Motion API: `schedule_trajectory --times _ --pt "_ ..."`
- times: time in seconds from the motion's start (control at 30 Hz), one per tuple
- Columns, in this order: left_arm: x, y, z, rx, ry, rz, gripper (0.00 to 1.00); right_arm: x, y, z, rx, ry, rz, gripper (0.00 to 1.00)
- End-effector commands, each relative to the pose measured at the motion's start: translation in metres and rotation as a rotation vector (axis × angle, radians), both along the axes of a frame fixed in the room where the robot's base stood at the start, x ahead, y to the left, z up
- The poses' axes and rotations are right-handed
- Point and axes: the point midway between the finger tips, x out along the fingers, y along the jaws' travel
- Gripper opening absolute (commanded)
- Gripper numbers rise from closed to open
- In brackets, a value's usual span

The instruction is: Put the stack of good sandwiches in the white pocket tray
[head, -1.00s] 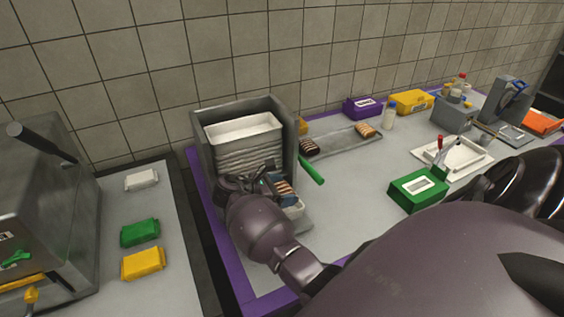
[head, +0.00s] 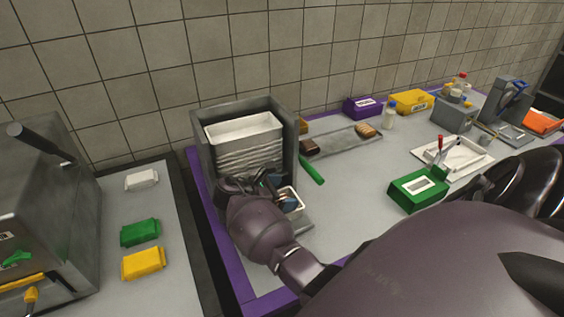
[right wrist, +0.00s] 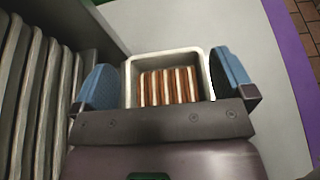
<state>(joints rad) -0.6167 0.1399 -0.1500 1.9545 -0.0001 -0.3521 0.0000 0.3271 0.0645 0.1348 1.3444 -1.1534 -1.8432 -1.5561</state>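The stack of good sandwiches (right wrist: 168,87), a row of brown and cream edges, lies inside the white pocket tray (right wrist: 160,62) in the right wrist view. In the head view the tray (head: 296,212) stands at the foot of the grey dispenser, partly hidden by my right gripper (head: 270,185). In the right wrist view the blue fingertips of my right gripper (right wrist: 165,80) are spread wide, one toward each side of the tray. Gaps show between them and the sandwiches. My left gripper is not in view.
The grey dispenser (head: 294,125) holds a pile of white trays (head: 245,135). A green handle (head: 311,170) sticks out beside it. A long grey platter (head: 340,141) behind carries a dark and a light sandwich. A green box (head: 418,190) stands to the right; the counter between is clear.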

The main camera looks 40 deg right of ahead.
Motion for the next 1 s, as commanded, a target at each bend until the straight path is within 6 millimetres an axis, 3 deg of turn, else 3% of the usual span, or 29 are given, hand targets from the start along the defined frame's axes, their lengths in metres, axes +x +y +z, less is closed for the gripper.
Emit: schedule_trajectory --times 0.23,0.7,1.0 --pt "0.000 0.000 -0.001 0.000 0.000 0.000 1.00 0.003 0.009 0.003 0.001 0.000 0.000 1.00" --pt "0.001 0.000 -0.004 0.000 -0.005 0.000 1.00 0.025 0.078 0.034 0.000 -0.002 0.001 1.00" --pt "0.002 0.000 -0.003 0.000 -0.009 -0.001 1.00 0.030 0.095 0.041 0.000 0.000 0.000 1.00"
